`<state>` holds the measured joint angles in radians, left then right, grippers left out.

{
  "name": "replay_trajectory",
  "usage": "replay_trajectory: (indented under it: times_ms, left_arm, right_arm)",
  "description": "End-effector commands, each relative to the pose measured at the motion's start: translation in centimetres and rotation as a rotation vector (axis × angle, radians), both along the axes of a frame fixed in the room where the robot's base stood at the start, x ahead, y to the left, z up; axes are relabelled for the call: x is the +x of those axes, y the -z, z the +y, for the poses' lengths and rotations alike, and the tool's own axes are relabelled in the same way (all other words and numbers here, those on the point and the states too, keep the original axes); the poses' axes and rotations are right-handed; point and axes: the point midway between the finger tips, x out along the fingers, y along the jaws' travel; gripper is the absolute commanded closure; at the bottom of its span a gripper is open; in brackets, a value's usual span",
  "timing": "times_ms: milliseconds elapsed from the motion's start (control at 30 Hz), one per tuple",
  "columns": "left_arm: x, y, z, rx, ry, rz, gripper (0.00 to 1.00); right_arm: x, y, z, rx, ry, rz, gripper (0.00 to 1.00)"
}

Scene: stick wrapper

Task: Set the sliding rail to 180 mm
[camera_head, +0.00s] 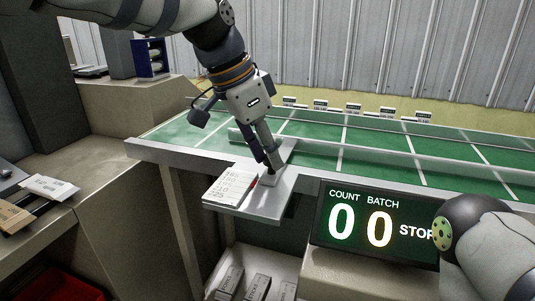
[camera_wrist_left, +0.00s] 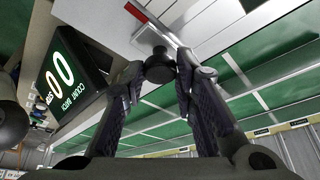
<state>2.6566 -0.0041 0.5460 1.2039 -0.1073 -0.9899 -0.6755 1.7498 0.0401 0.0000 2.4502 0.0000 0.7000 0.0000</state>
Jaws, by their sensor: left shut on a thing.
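The sliding rail (camera_head: 340,149) is a long grey bar across the green conveyor. Its bracket reaches the near edge, beside a white scale plate (camera_head: 228,187) with a column of printed numbers. A small red pointer (camera_head: 254,183) sits at the plate's right edge; the value it marks is too small to tell. My left gripper (camera_head: 271,168) is shut on the rail's dark knob (camera_wrist_left: 159,68), which shows between its fingers in the left wrist view (camera_wrist_left: 158,80). The red pointer also shows there (camera_wrist_left: 136,11). My right gripper is out of view.
A counter display (camera_head: 376,224) reading 0 0 and STOP stands right of the scale. Several small labelled packs (camera_head: 353,108) stand along the conveyor's far side. A side bench (camera_head: 60,140) is at left, with a red bin (camera_head: 55,285) below.

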Motion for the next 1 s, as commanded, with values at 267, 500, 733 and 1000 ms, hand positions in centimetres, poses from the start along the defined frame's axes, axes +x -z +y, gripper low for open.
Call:
replay_trajectory:
  times_ms: [267, 500, 733, 1000]
  left_arm:
    - [-0.1, 0.1, 0.0, 0.002, 0.001, 0.001, 0.54]
    - [-0.1, 0.0, 0.0, 0.001, 0.001, 0.0, 0.54]
    - [-0.6, -3.5, 1.2, -0.001, 0.0, -0.004, 0.54]
    - [-1.8, -9.6, 3.5, 0.0, 0.001, -0.002, 0.54]
  right_arm:
    - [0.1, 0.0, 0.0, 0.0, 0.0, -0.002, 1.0]
    - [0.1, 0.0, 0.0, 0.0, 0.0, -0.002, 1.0]
    - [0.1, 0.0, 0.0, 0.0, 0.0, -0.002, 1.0]
    - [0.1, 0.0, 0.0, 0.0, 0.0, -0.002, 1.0]
